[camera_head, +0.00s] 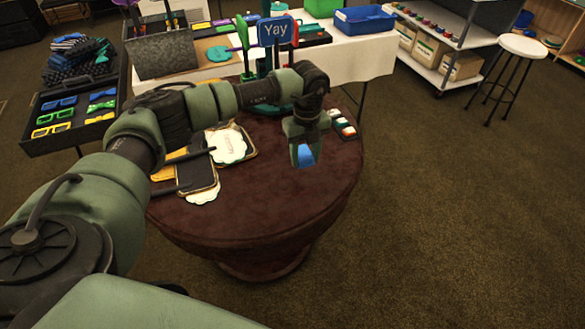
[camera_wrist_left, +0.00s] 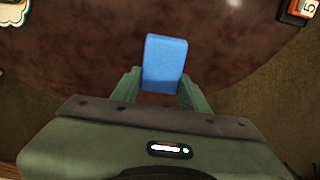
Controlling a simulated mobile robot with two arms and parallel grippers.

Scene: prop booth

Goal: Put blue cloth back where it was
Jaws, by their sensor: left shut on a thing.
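The blue cloth (camera_head: 305,155) is a small folded blue block, held between the fingers of my left gripper (camera_head: 304,153) over the right part of the round brown table (camera_head: 262,205). In the left wrist view the blue cloth (camera_wrist_left: 164,64) sits between the two green fingertips of the left gripper (camera_wrist_left: 158,90), with the table's brown top (camera_wrist_left: 90,45) behind it. I cannot tell exactly how high the cloth is above the table. My right gripper is not in view.
White scalloped signs (camera_head: 228,147) and dark framed boards (camera_head: 198,176) lie on the table's left. Small coloured items (camera_head: 344,127) lie at its back right edge. A "Yay" sign (camera_head: 276,31) stands behind. The table's front right is bare.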

